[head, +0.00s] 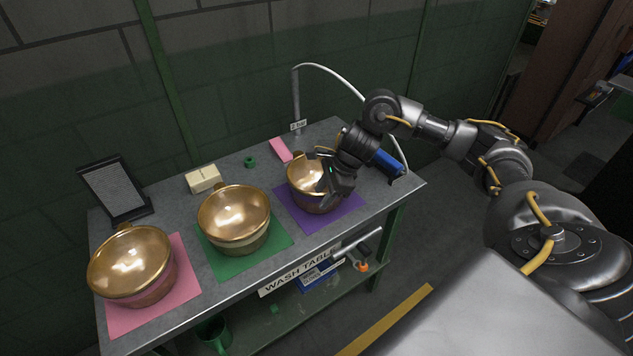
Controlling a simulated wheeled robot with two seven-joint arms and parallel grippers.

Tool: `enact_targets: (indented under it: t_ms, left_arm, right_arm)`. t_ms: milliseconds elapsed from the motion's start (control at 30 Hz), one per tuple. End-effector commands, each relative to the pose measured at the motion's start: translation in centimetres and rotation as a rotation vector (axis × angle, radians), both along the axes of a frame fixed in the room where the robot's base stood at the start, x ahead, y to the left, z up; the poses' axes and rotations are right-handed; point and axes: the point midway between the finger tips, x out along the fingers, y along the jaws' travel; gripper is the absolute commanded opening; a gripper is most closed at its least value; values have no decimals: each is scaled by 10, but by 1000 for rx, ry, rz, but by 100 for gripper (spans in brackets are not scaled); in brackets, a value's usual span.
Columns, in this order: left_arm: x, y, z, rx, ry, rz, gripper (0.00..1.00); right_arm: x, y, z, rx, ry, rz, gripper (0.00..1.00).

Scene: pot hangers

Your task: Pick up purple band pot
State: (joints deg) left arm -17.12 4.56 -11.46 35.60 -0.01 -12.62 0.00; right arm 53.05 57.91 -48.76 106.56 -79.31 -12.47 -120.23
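The pot on the purple mat (346,205) is a shiny brass-coloured bowl (307,177) at the right of the wash table. Its lower side is dark, and its right side is partly hidden by my gripper. The band's colour is hard to make out. My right gripper (335,178) is at the pot's right rim, with dark fingers close against it. Whether the fingers are closed on the rim cannot be told. The pot appears to rest on the mat. My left gripper is not seen.
Similar brass pots stand on a green mat (275,243) and a pink mat (187,280) to the left. A cream block (203,179), a pink block (280,150), a green ring (250,162) and a dark framed panel (115,188) sit behind. A thin spout (296,98) rises at the back.

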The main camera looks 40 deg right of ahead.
Motion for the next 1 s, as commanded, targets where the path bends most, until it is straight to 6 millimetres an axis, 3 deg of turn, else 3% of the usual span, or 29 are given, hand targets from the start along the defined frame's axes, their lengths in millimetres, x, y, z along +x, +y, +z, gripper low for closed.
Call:
enact_targets:
  t_ms: [167, 400, 700, 1000]
  left_arm:
    - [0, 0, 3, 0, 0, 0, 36]
    - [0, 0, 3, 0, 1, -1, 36]
    - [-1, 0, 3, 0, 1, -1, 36]
    - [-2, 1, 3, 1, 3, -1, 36]
  right_arm:
    - [4, 5, -15, 0, 2, -1, 39]
    - [4, 5, -16, -1, -1, 1, 38]
    - [4, 5, -15, 0, -1, 0, 0]
    - [4, 5, -15, 0, 0, 1, 0]
